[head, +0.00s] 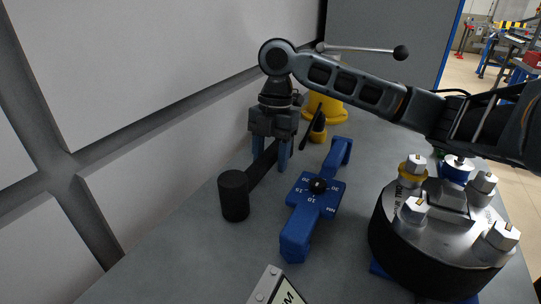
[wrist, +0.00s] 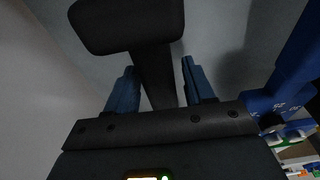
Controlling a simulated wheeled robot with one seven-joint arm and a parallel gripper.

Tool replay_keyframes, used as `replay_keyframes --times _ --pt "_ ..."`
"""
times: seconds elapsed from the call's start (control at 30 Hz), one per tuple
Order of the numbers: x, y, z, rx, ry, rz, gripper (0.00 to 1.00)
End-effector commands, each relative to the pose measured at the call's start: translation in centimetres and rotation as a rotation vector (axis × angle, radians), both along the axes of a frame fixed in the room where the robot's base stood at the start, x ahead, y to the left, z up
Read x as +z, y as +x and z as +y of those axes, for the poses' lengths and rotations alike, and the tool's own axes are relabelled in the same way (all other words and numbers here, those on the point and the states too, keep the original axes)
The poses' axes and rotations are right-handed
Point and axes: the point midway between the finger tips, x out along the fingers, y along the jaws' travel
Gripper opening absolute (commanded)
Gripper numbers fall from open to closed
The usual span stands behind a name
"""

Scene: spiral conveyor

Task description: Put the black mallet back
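The black mallet lies on the grey table in the head view, its cylindrical head (head: 234,196) upright on its end and its handle (head: 263,164) running back to my gripper. My gripper (head: 289,158) points down over the handle. In the wrist view, the mallet head (wrist: 128,24) is at the top and the handle (wrist: 153,75) passes between the two blue fingers of my gripper (wrist: 158,68). Narrow gaps show beside the handle, so the fingers look open around it. The far handle end is hidden by the gripper.
A blue tool with a numbered dial (head: 315,200) lies right of the mallet, close to it. A round black fixture with metal bolts (head: 433,232) stands at the right. A yellow object (head: 325,108) stands behind my gripper. A panelled wall (head: 150,70) borders the table's left.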

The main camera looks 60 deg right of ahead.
Motion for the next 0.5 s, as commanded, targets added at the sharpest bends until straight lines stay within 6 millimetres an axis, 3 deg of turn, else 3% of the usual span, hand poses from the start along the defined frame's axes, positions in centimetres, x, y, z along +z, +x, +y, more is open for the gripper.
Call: replay_keyframes --times 0.13,0.37,0.5 --pt "0.0 0.0 0.0 0.000 0.000 0.000 0.66" --pt "0.0 0.0 0.0 0.000 -0.001 0.001 0.66" --pt "1.2 0.0 -0.2 0.000 -0.001 -0.001 0.66"
